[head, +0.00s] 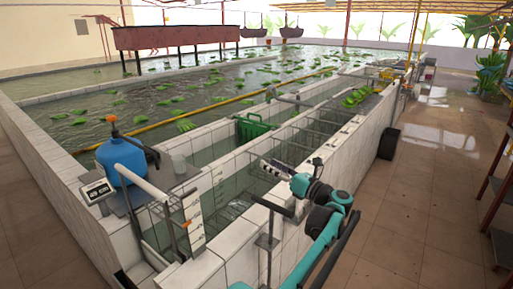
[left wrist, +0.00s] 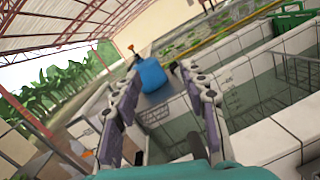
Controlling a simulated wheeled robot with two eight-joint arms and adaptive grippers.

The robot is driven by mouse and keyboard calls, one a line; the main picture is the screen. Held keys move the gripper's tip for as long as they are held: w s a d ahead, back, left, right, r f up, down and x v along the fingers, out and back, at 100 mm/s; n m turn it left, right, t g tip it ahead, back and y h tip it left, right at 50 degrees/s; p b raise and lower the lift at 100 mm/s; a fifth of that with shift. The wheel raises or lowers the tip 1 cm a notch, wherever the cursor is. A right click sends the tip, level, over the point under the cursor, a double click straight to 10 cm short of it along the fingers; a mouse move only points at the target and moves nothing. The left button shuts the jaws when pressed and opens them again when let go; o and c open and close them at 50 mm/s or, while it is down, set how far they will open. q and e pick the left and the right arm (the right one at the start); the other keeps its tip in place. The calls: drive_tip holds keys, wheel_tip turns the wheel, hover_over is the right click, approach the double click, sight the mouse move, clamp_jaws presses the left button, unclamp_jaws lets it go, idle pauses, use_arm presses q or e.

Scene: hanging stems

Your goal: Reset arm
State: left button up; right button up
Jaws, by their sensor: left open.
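My left gripper (head: 273,167) is at the end of my teal and grey arm, above the near white-tiled tank wall in the head view. Its fingers point left, toward the tank side. In the left wrist view the gripper (left wrist: 160,72) shows two grey fingers spread apart, with nothing held between them. A blue jug (left wrist: 153,76) shows beyond the fingertips, apart from them. My right gripper is in neither view.
The blue jug (head: 121,157) stands beside a scale (head: 97,191) at the left. A green crate (head: 254,130) sits in the water behind my gripper. The tiled tank wall (head: 345,150) runs close below my arm. Open brown floor (head: 425,190) lies to the right.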

use_arm(q)
drive_tip(key=s+a+r+m+t+h, duration=0.1)
drive_tip(key=a+r+m+t+h, duration=0.4)
drive_tip(key=r+m, duration=0.4)
drive_tip(key=a+r+m+t+h, duration=0.3)
drive_tip(key=r+m+h, duration=0.45)
drive_tip(key=m, duration=0.35)
drive_tip(key=s+a+f+m+g, duration=0.5)
drive_tip(key=s+a+f+m, duration=0.2)
drive_tip(key=s+f, duration=0.5)
drive_tip(key=s+a+f+m+g, duration=0.5)
drive_tip(key=s+a+f+m, duration=0.2)
drive_tip(key=s+f, duration=0.5)
drive_tip(key=s+a+f+m+g, duration=0.5)
drive_tip(key=s+a+f+m, duration=0.1)
drive_tip(key=s+f, duration=0.7)
drive_tip(key=shift+s+a+m, duration=0.4)
drive_tip(key=shift+s+m, duration=0.1)
drive_tip(key=shift+s, duration=0.6)
